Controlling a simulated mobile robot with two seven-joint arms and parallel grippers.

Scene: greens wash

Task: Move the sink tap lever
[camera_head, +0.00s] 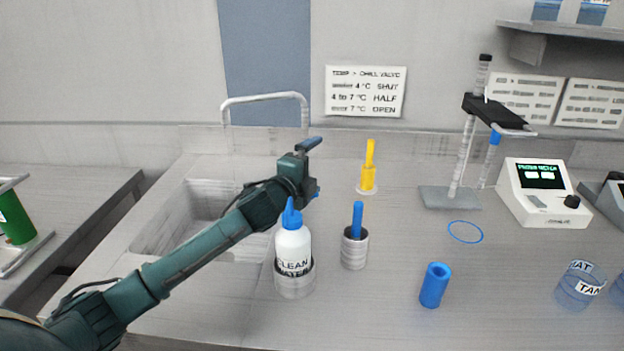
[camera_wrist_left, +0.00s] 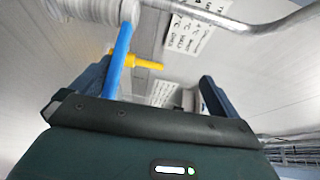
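The sink tap has a grey curved spout (camera_head: 265,97) rising behind the sink (camera_head: 200,215); the spout also crosses the top of the left wrist view (camera_wrist_left: 230,17). There, a blue rod (camera_wrist_left: 122,52), seemingly the tap lever, runs from a grey ribbed base (camera_wrist_left: 90,8) down toward my gripper. My left gripper (camera_head: 312,165) is at the tap and hides its base in the head view. In the left wrist view my left gripper (camera_wrist_left: 155,90) is open, fingers apart. The rod passes close to its left finger; I cannot tell whether they touch. My right gripper is not in view.
A clean-water bottle (camera_head: 292,250) stands under my left wrist. Close by are a ribbed cup (camera_head: 354,250) with a blue rod and a yellow valve (camera_head: 368,178). A blue cylinder (camera_head: 434,286), a blue ring (camera_head: 465,232), and a meter (camera_head: 541,190) are farther right.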

